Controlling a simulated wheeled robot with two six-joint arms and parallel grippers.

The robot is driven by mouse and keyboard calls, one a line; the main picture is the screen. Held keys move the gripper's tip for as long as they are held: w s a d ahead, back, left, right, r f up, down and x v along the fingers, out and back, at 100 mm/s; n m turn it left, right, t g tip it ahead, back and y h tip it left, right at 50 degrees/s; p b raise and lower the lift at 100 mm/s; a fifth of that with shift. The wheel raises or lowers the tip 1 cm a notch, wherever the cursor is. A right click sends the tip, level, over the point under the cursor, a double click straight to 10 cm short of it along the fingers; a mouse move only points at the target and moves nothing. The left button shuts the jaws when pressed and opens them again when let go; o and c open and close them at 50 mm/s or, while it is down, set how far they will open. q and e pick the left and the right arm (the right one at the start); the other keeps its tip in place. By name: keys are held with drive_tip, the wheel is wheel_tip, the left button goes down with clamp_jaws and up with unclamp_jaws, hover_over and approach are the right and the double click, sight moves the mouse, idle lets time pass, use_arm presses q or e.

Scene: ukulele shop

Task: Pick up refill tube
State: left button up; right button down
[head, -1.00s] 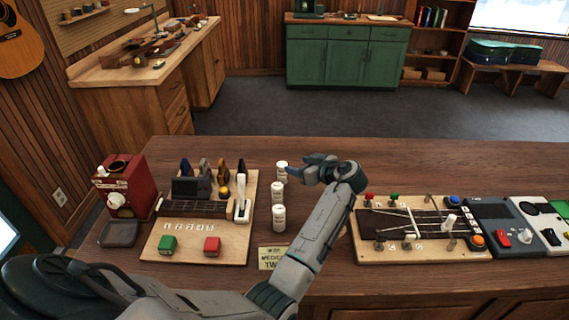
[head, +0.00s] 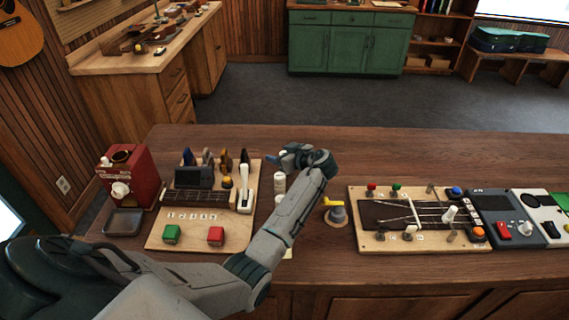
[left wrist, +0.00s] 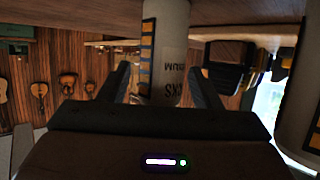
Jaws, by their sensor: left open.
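The refill tubes are white, bottle-like cylinders standing on the bench between the left board and my left arm. In the head view one white tube (head: 279,183) shows beside my forearm, and the others are partly or wholly hidden by it. My left gripper (head: 284,159) is at the far end of the tube row. In the left wrist view a pale tube (left wrist: 168,45) with dark lettering stands between the two open fingers (left wrist: 165,85). I cannot tell whether they touch it. Another pale tube (left wrist: 299,105) is at the right edge. My right gripper is not in view.
A wooden board (head: 190,238) with green and red buttons lies left, beside a red dispenser (head: 130,178). A yellow-topped grey item (head: 336,213) stands right of my arm. A second board (head: 375,242) with knobs lies further right. The bench (head: 420,160) behind is clear.

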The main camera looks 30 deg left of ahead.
use_arm(q)
drive_tip(key=c, duration=1.1)
drive_tip(key=shift+r, duration=0.15)
